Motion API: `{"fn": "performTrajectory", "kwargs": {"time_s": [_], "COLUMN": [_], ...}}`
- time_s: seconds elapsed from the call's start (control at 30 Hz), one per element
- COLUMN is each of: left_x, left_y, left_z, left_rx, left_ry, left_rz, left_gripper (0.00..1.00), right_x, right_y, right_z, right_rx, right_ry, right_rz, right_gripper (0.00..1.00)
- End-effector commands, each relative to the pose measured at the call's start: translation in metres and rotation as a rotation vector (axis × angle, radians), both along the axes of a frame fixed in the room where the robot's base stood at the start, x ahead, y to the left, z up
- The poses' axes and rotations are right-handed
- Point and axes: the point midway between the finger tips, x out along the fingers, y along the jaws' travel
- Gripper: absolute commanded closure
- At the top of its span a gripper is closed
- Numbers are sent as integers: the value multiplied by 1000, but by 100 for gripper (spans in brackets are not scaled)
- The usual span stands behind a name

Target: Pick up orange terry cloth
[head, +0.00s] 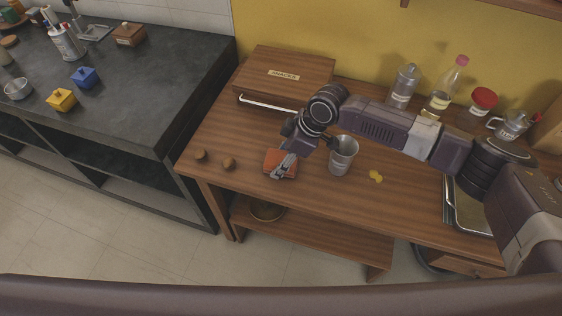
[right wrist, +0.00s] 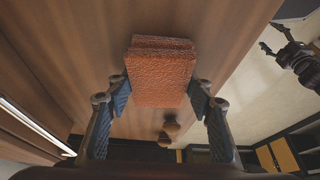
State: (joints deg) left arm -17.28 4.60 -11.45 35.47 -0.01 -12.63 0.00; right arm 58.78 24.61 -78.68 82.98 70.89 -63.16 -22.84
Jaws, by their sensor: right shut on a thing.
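The orange terry cloth (head: 281,162) is a folded, rough-textured block near the front of the wooden table in the head view. My right gripper (head: 284,170) is shut on it, coming down from above. In the right wrist view the cloth (right wrist: 161,72) sits between the two fingers of my right gripper (right wrist: 160,92), its layers showing at the top edge. I cannot tell whether the cloth still touches the table. My left gripper (right wrist: 268,36) shows small and dark at the upper right of the right wrist view, its fingers apart and empty. It is not in the head view.
A metal cup (head: 343,155) stands just right of the cloth. Two small brown round things (head: 228,164) lie to its left, and yellow pieces (head: 376,176) to the right. A wooden snacks box (head: 287,65) and a steel canister (head: 404,87) stand behind. The table's front edge is close.

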Motion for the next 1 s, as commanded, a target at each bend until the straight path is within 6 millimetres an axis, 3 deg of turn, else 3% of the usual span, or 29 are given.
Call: {"fn": "performTrajectory", "kwargs": {"time_s": [0.47,0.67,1.0], "left_x": [2,3,3], "left_y": [-1,-1,-1], "left_z": [-5,-4,-7], "left_rx": [-1,-1,-1], "left_ry": [-3,-5,-5], "left_rz": [1,1,0], "left_gripper": [40,40,40], "right_x": [0,1,0], "right_y": [-1,0,0], "right_z": [3,42,144], "right_rx": [-3,1,0], "right_ry": [-1,-3,-4], "right_rz": [1,2,2], "right_gripper": [76,76,76]}}
